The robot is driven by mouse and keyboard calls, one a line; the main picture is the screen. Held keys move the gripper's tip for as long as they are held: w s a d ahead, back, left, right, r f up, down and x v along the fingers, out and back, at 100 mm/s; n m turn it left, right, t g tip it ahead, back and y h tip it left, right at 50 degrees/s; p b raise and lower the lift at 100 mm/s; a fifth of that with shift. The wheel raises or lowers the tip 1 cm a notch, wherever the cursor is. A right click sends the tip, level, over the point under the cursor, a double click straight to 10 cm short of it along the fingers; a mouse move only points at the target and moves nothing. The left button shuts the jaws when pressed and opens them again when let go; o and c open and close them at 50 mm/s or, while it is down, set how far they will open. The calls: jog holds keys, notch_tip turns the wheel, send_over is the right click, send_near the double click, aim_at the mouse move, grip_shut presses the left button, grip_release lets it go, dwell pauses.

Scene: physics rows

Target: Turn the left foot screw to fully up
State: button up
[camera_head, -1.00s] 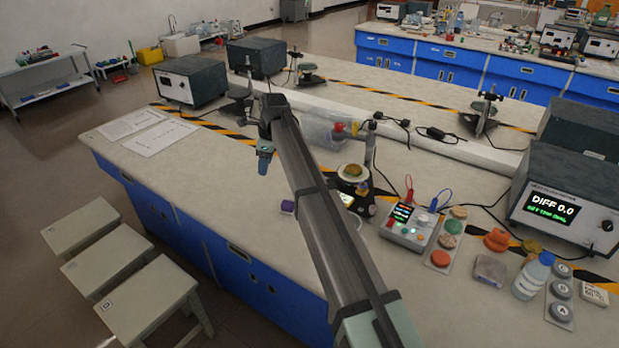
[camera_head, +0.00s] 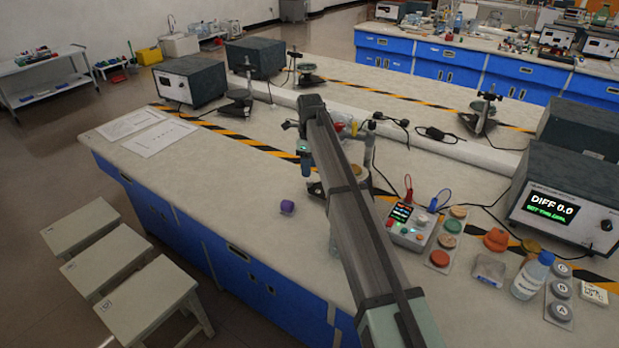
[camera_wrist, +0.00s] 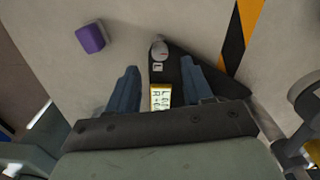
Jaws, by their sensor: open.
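The left foot screw (camera_wrist: 159,48) shows in the wrist view as a small round grey knob at the narrow end of a dark base (camera_wrist: 172,72). A small tag with "L" lies just below it, and a yellow-framed plate (camera_wrist: 160,97) with lettering is on the base. My gripper (camera_wrist: 158,66) is open and empty, with one blue finger on each side of the base's narrow end. The knob shows just beyond the fingertips, apart from them. In the head view my gripper (camera_head: 305,160) is above the base, and my arm hides most of the instrument and the screw.
A purple block (camera_head: 287,207) lies on the bench left of the base; it also shows in the wrist view (camera_wrist: 90,38). A control box (camera_head: 408,227) with leads stands to the right. The bench left of the block is clear.

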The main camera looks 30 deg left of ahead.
aim_at(309, 180)
jog(key=shift+f, duration=2.6)
jog(key=shift+c, duration=0.4)
grip_shut()
